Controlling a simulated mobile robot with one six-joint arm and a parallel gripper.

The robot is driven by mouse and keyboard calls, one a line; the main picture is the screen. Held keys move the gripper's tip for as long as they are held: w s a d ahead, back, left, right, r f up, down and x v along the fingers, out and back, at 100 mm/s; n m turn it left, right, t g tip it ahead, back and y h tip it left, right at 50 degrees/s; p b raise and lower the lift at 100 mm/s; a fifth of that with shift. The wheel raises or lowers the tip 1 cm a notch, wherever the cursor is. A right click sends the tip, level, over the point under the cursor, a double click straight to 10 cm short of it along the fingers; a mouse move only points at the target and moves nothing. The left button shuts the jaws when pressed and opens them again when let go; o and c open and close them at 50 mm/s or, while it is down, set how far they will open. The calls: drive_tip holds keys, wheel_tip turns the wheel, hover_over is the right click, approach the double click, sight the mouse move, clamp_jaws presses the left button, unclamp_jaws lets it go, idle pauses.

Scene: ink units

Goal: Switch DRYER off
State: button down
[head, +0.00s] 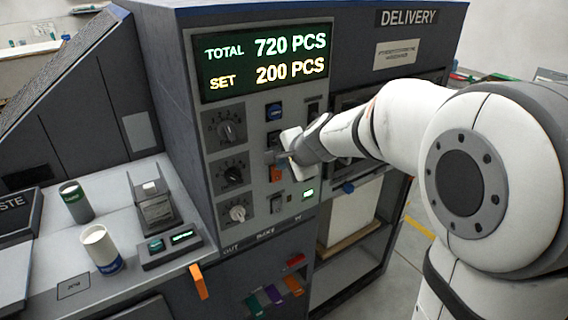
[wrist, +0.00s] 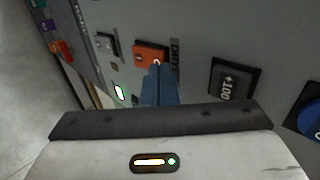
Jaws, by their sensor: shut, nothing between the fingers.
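The DRYER switch is an orange rocker (wrist: 150,53) in the wrist view, with a partly covered label beside it that reads "DRY". The orange switch also shows in the head view (head: 276,174) on the grey control panel (head: 250,160), just below my gripper's fingers. My gripper (wrist: 157,68) is shut and empty, its tips over the edge of the orange rocker. I cannot tell whether they touch it. In the head view my gripper (head: 272,157) points at the panel from the right. The fingers hide part of the rocker, and its position is unclear.
A grey switch (wrist: 107,45) and a lit green lamp (wrist: 119,92) sit near the orange rocker. A black +100 button (wrist: 232,80) and a blue button (wrist: 308,110) are on the other side. Three knobs (head: 232,174) line the panel's left. The display (head: 265,62) reads TOTAL 720, SET 200.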

drive_tip(key=v, duration=1.3)
drive_tip(key=shift+s+d+f+b, duration=0.15)
drive_tip(key=shift+s+f+b, duration=0.1)
drive_tip(key=shift+b, duration=0.1)
